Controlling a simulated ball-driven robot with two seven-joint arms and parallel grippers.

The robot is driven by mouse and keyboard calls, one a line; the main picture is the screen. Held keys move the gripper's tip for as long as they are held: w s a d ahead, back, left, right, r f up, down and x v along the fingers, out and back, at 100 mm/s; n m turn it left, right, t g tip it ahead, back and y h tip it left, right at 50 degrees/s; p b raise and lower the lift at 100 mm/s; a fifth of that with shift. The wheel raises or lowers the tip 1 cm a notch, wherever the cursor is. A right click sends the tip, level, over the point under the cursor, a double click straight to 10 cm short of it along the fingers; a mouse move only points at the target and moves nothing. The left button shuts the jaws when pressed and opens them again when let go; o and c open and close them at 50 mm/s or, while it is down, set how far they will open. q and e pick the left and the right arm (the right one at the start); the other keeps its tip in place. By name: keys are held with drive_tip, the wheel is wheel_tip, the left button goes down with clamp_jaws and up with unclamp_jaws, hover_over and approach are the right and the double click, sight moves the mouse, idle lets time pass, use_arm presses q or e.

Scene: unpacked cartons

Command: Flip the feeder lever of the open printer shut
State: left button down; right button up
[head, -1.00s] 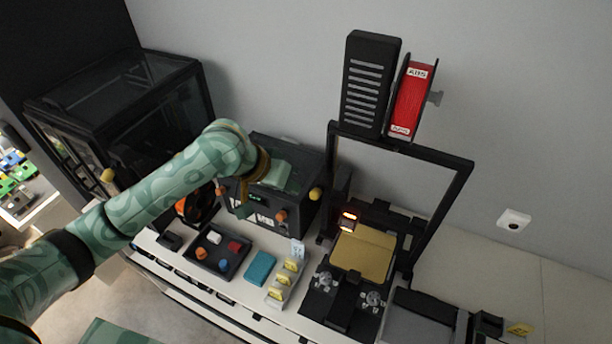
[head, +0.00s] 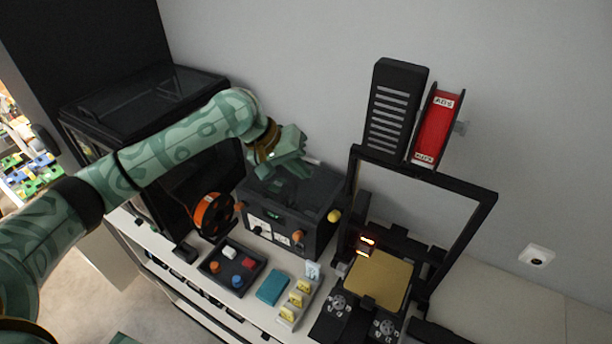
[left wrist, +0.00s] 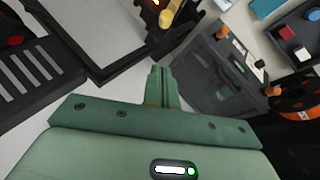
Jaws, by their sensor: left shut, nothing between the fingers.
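The open printer (head: 483,222) is a black upright frame over a gold bed (head: 380,279), with a small lit orange display or part at its left post. A yellow knob (head: 334,216), apparently the feeder lever's end, sticks out left of that post. It also shows in the left wrist view (left wrist: 168,17), on a short stem. My left gripper (head: 303,169) is shut and empty, above the dark box left of the printer and apart from the knob. Its fingertips (left wrist: 160,72) point toward the printer side in the wrist view. My right gripper is not in view.
The dark box (head: 312,226) with orange knobs stands close to the printer's left. A red spool (head: 434,127) and slotted black unit (head: 396,108) top the frame. A tray (head: 212,267) and teal block (head: 272,288) lie in front. An enclosed printer (head: 150,95) stands left.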

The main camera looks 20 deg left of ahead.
sight(336, 215)
use_arm(q)
drive_tip(key=d+f, duration=0.6)
drive_tip(key=f, duration=0.3)
drive_tip(key=shift+w+f+p, duration=0.2)
drive_tip(key=shift+w+p, duration=0.15)
drive_tip(key=shift+p, duration=0.05)
